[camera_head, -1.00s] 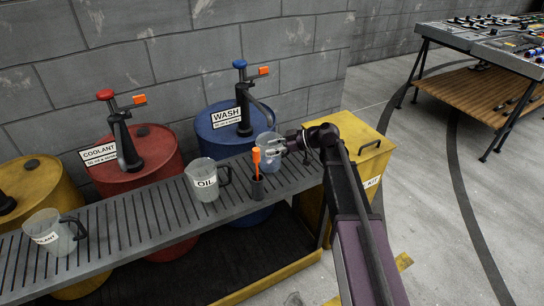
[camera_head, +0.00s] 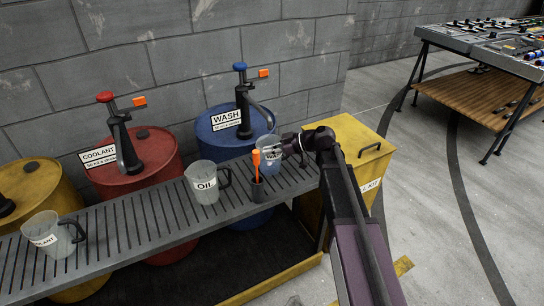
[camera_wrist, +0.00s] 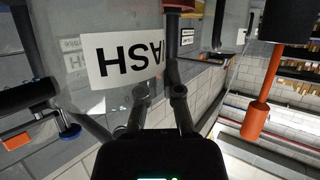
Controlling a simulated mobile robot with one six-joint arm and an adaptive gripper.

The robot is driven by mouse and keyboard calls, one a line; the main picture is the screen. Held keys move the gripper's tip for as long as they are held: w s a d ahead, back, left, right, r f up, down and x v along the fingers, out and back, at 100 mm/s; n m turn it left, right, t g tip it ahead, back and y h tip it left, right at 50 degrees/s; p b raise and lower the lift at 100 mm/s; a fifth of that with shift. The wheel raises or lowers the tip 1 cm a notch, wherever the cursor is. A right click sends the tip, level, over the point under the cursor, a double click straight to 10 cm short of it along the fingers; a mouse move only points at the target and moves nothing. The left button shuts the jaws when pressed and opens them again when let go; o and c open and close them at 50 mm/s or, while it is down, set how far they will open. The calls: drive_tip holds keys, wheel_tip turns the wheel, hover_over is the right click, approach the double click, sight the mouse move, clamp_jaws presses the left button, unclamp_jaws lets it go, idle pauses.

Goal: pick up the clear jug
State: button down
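The clear jug (camera_head: 268,167) with a WASH label stands at the right end of the slatted bench, partly hidden behind an orange-handled tool and my gripper. Its clear wall and label also fill the upper left of the wrist view (camera_wrist: 122,58). My gripper (camera_head: 286,144) is at the jug's right side, close to its upper part. In the wrist view, its two dark fingers (camera_wrist: 160,92) are right by the jug, with a dark upright part between or just beyond their tips. Whether they grip it is unclear. I see no clear lift.
An OIL jug (camera_head: 204,195) and a COOLANT jug (camera_head: 45,228) stand further left on the bench (camera_head: 130,225). The orange-handled tool sits upright in a black cup (camera_head: 258,191) just in front of the WASH jug. Drums with pumps stand behind; a yellow box (camera_head: 362,140) is at right.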

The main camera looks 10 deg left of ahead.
drive_tip(key=shift+r+p, duration=0.35)
drive_tip(key=shift+p, duration=0.05)
idle(0.5)
drive_tip(key=shift+r+p, duration=1.4)
drive_tip(key=shift+r, duration=0.05)
drive_tip(key=s+d+r+p, duration=0.1)
drive_tip(key=s+d, duration=1)
drive_tip(key=shift+r, duration=0.2)
drive_tip(key=shift+s+d, duration=0.1)
drive_tip(key=shift+d, duration=0.05)
idle(0.5)
